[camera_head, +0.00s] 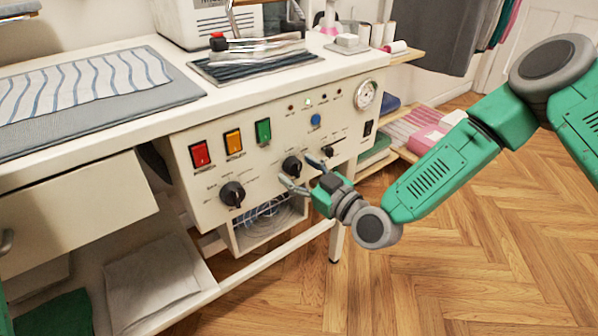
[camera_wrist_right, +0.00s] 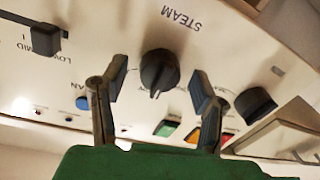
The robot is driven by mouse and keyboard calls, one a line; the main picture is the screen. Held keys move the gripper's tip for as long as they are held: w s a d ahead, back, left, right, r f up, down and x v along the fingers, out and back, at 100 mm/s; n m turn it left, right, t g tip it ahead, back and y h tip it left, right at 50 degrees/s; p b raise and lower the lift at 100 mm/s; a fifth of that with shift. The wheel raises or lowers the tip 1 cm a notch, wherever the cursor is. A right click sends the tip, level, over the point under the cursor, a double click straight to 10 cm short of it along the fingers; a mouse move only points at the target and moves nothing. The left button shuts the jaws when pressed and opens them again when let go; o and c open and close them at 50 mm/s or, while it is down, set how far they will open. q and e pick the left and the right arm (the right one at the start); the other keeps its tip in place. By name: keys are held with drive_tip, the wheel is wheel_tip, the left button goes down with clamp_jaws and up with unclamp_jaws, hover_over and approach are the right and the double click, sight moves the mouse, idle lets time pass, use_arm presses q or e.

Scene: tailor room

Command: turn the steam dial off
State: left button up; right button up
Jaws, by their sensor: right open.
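The steam dial (camera_head: 292,166) is a black round knob on the cream front panel (camera_head: 215,145). In the right wrist view the dial (camera_wrist_right: 160,72) sits beside the upside-down word STEAM, and its ridge points down in the picture. My right gripper (camera_head: 298,172) is open in front of the panel at this dial. In the right wrist view its two fingers (camera_wrist_right: 158,76) stand one on each side of the knob, with visible gaps on both sides. The dial's position marks are too small to read. My left gripper is not in view.
A second black dial (camera_head: 232,194) is lower left of the steam dial. A black slider (camera_head: 327,151) and blue button (camera_head: 316,119) are to the right and above. Red (camera_head: 200,154), amber (camera_head: 233,142) and green (camera_head: 263,131) switches line the panel. A drawer (camera_head: 80,215) stands open at left.

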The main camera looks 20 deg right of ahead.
drive_tip(key=c, duration=1.2)
drive_tip(key=shift+o, duration=0.2)
drive_tip(key=n+p, duration=0.2)
drive_tip(key=shift+r+n+p, duration=0.15)
drive_tip(key=shift+n+p, duration=0.15)
drive_tip(key=n+p, duration=0.2)
drive_tip(key=shift+a+n, duration=0.1)
drive_tip(key=shift+n, duration=0.2)
drive_tip(key=n+p, duration=0.2)
drive_tip(key=n, duration=0.1)
drive_tip(key=shift+h, duration=0.3)
drive_tip(key=shift+n+p, duration=0.8)
drive_tip(key=shift+n, duration=0.8)
drive_tip(key=shift+f, duration=0.2)
drive_tip(key=shift+s, duration=0.1)
